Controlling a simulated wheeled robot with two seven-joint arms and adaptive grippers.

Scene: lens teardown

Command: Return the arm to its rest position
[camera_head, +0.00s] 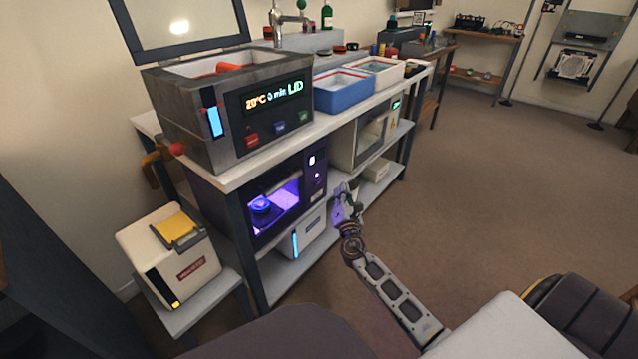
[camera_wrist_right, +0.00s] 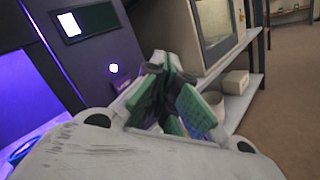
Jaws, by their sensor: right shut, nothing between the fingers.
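My right arm reaches in from the lower right in the head view. Its gripper (camera_head: 347,201) is in front of the purple-lit machine (camera_head: 277,203) on the lower shelf of the bench. In the right wrist view the gripper (camera_wrist_right: 168,118) has its green-padded fingers together and holds nothing. The machine's dark front panel (camera_wrist_right: 92,62) stands close ahead and to the left there. A blue round item (camera_head: 262,205) sits inside the lit chamber. My left gripper is not in view.
A bath with an LID display (camera_head: 270,110) stands on the bench top. Blue (camera_head: 343,93) and white (camera_head: 378,72) trays are beside it. A white box machine (camera_head: 168,257) stands on a low stand at left. The floor (camera_head: 480,190) to the right is open.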

